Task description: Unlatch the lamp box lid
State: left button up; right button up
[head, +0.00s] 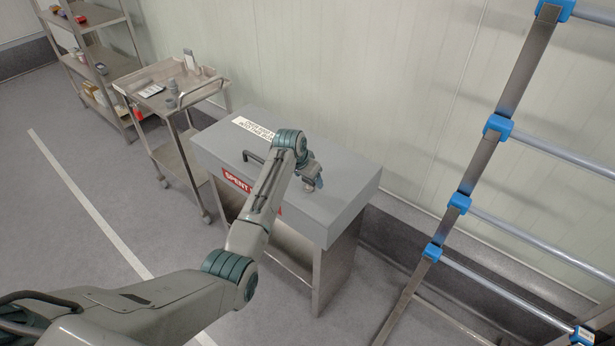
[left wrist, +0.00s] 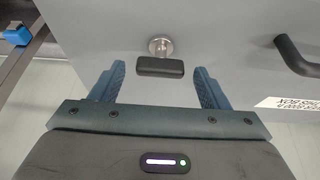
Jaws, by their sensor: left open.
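The grey lamp box lid (head: 345,185) is closed on a metal stand and carries a red "SPENT" label (head: 236,181) on its front. My left gripper (head: 315,178) is over the lid's right part. In the left wrist view the latch (left wrist: 160,67), a black bar knob on a round metal base, stands on the grey lid surface (left wrist: 225,25). My left gripper (left wrist: 159,76) is open, with one blue finger on either side of the knob, and no finger visibly touches it. In the head view the latch cannot be told from the gripper.
A black handle (head: 252,157) is on the lid, and it also shows in the left wrist view (left wrist: 294,56). A steel cart (head: 150,98) with small items stands left of the box. A metal rack with blue joints (head: 497,127) stands to the right. The floor in front is clear.

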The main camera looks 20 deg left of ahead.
pick_arm(q)
jog(key=b+v, duration=0.2)
jog(key=v, duration=0.8)
jog(key=shift+r, duration=0.4)
jog(key=shift+s, duration=0.1)
dwell(0.5)
